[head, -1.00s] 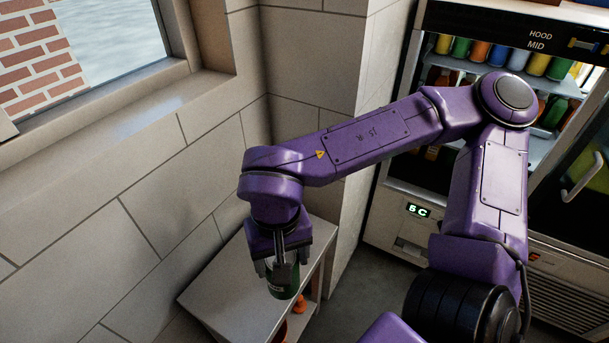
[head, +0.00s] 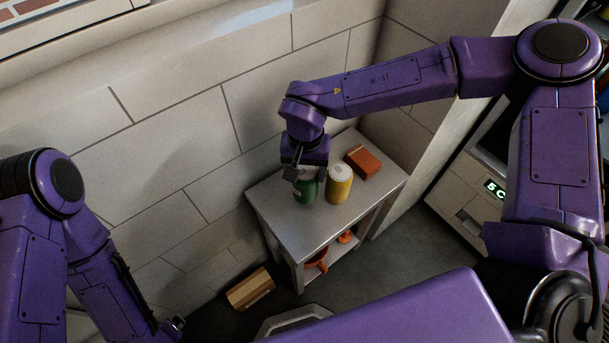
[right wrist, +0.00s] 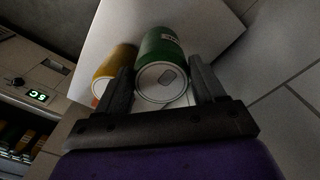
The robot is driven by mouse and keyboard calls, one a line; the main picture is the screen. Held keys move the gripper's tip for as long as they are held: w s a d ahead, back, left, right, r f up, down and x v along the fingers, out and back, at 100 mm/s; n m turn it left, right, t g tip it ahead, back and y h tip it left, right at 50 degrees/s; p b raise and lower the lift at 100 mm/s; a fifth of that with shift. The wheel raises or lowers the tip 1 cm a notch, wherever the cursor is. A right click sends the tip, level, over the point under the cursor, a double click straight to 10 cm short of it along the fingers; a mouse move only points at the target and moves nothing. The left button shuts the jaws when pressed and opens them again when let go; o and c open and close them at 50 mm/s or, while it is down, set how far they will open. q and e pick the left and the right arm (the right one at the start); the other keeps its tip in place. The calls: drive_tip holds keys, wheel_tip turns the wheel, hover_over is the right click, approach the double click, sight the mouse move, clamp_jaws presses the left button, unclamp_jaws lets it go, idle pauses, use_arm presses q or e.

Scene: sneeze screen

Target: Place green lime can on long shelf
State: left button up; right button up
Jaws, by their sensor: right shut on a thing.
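The green can (head: 305,190) is upright at the top of a grey shelf unit (head: 290,232) by the wall. My right gripper (head: 305,172) comes down on it from above and is shut on it. In the right wrist view the green can (right wrist: 160,62) sits between the two fingers (right wrist: 163,85), its pale lid facing the camera. I cannot tell whether its base touches the surface. A yellow can (head: 340,184) stands close on its right. My left gripper (head: 174,326) is low at the left, far from the can; its jaws are too small to read.
A red-brown box (head: 363,162) lies behind the yellow can. Orange items (head: 317,262) are on the lower level of the unit. A cardboard-coloured box (head: 251,289) is on the floor. The front-left part of the top is clear. A fridge with a display (head: 495,188) stands at right.

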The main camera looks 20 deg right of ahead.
drive_tip(key=shift+w+f, duration=0.15)
drive_tip(key=shift+f, duration=1.55)
drive_tip(key=o, duration=1.3)
drive_tip(key=shift+f, duration=0.15)
